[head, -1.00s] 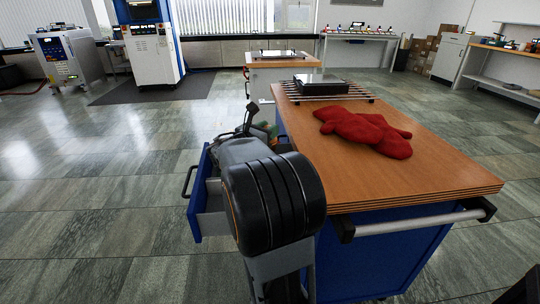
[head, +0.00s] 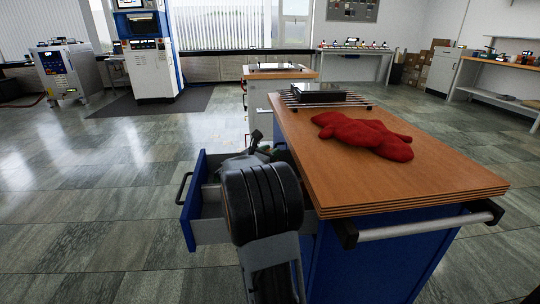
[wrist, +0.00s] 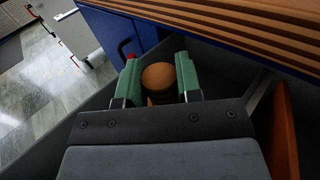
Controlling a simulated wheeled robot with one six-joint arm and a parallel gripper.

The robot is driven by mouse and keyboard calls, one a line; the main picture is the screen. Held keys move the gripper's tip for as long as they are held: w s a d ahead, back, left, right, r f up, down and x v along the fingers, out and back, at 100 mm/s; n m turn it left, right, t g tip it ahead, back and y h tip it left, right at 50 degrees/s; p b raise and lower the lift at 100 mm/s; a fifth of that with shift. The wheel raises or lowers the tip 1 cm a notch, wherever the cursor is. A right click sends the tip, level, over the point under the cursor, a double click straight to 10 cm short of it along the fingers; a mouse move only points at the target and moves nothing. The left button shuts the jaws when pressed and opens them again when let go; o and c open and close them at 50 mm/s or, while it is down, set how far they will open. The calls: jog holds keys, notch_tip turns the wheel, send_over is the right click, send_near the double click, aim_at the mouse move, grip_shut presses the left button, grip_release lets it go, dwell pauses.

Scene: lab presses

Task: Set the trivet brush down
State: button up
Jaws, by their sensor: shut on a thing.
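My gripper (wrist: 158,82) has green finger pads and is shut on the trivet brush (wrist: 158,76). Only the brush's round brown wooden end shows between the pads; the rest is hidden by the gripper body. In the head view my arm reaches over the open blue drawer (head: 190,214), and my gripper is largely hidden behind my own arm. In the wrist view the brush is over or inside the grey drawer interior (wrist: 90,112); I cannot tell whether it touches the bottom.
The wooden worktop (head: 400,182) stands right of the drawer. Red mitts (head: 362,134) lie on it, behind them a slatted rack (head: 347,103) with a dark plate (head: 319,90). An orange-brown panel (wrist: 284,130) shows at the wrist view's right.

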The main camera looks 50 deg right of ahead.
jog(key=shift+f+b, duration=0.45)
jog(key=shift+f, duration=0.1)
jog(key=o, duration=1)
jog(key=shift+c, duration=0.2)
jog(key=shift+r+p, duration=0.3)
jog(key=shift+r, duration=0.05)
jog(key=shift+r+p, duration=0.4)
jog(key=shift+r, duration=0.15)
jog(key=a+p, duration=0.1)
jog(key=a, duration=0.6)
jog(key=shift+s+a+f+p, duration=0.25)
jog(key=shift+s+a+p, duration=0.05)
jog(key=shift+p, duration=0.05)
